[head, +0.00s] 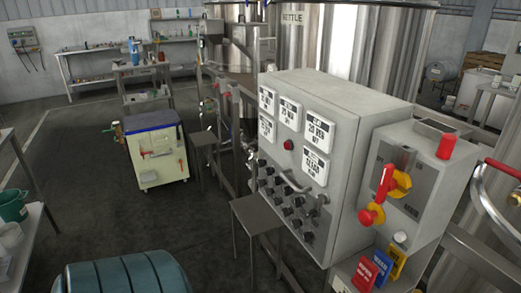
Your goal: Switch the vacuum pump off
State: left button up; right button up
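No vacuum pump can be picked out for certain. A grey control cabinet (345,125) stands right of the middle, with several white label plates, a red button (289,145) and rows of black knobs (290,205). A smaller grey box (425,225) on its right carries a red and yellow rotary handle (392,183), a red knob on a yellow base (370,216) and a red cylinder (446,146) on top. The plate lettering is too small to read surely, so I cannot tell which control belongs to the pump. Neither of my grippers is in view.
A large steel kettle (345,40) stands behind the cabinet. A small metal stand (258,213) is in front of it. A cream wheeled cart (157,160) stands left of the middle. A teal ribbed drum (125,275) is at the bottom. Open dark floor (85,215) lies between.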

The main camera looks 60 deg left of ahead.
aim_at(313, 213)
jog(key=u, duration=1.55)
